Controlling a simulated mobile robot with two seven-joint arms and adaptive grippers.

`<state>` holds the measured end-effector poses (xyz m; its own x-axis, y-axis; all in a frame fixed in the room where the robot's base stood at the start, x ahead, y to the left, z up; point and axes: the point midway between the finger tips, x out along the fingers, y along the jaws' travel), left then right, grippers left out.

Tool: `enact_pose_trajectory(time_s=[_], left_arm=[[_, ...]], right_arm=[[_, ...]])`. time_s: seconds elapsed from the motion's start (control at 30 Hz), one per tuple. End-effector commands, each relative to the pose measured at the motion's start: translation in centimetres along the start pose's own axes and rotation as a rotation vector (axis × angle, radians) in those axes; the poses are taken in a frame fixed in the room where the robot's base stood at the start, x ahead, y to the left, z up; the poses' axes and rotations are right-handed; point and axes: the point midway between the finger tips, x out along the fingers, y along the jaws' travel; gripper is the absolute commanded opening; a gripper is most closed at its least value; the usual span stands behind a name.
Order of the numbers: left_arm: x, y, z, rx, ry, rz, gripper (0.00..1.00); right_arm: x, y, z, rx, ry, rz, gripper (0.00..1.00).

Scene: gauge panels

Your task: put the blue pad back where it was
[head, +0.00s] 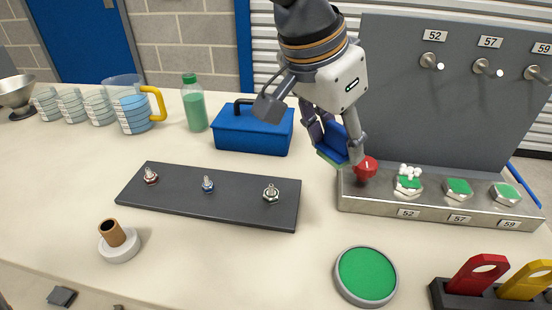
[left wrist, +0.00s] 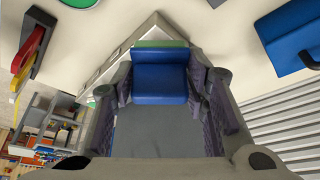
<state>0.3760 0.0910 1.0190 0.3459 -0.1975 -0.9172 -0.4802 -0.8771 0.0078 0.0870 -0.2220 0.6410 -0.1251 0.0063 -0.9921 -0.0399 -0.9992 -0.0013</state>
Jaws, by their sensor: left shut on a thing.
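My left gripper (head: 338,150) is shut on the blue pad (head: 331,143), which has a green layer along its lower edge. It holds the pad tilted, above the table by the left end of the metal tray (head: 375,203). In the left wrist view the blue pad (left wrist: 160,82) sits between the two fingers, with the green strip beyond it. A round green disc in a grey rim (head: 366,273) lies on the table in front of the tray. My right gripper is not in view.
The tray bears a red knob (head: 365,168) and several green-topped blocks by labels 52, 57 and 59. A grey panel (head: 440,110) with pegs stands behind. A blue toolbox (head: 240,132) and a dark board with connectors (head: 225,207) are to the left.

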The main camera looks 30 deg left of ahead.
Motion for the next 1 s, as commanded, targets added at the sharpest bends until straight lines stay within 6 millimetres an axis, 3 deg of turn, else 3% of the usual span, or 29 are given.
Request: enact_pose_trajectory(time_s=[0.2,0.4,0.5,0.6,0.83,1.0], left_arm=[[1.4,-1.9,-0.9,0.001,0.000,-0.010,0.00],[5.8,-6.9,-3.3,-0.003,-0.002,0.004,0.00],[9.1,-8.6,-3.4,-0.002,-0.012,0.007,0.00],[11.0,-9.8,-3.5,0.000,-0.010,0.006,0.00],[13.1,-11.2,-3.8,0.000,-0.006,0.003,0.00],[15.4,-11.1,-2.6,0.002,-0.002,0.001,0.00]], right_arm=[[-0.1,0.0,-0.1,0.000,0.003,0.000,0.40],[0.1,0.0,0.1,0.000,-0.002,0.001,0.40],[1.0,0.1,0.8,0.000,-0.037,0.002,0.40],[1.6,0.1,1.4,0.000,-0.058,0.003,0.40],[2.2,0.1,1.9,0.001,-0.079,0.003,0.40],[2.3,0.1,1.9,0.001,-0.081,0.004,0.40]])
